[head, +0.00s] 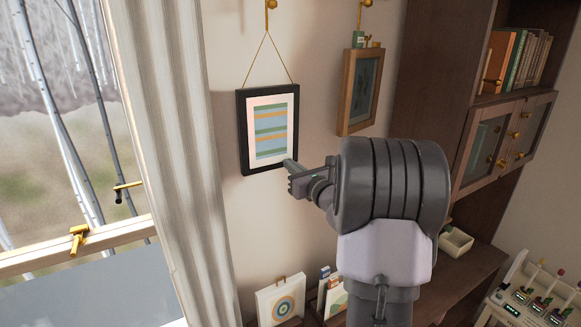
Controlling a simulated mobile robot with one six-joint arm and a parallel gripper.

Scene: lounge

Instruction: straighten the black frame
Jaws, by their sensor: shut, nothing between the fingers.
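The black frame (242,136) hangs on the wall from a cord on a brass hook (271,5). It holds a striped green, blue and orange print. In the head view its top edge slopes up to the right, and I cannot tell how much of this is tilt and how much is viewing angle. My gripper (289,163) is shut and empty, with its tip at the frame's lower right corner. I cannot tell whether it touches the frame.
A wooden frame (345,93) hangs to the right from another hook. A curtain (172,130) and a window are at left. A dark bookcase (430,90) stands at right. Below are a target print (281,303) and a small white tray (456,241).

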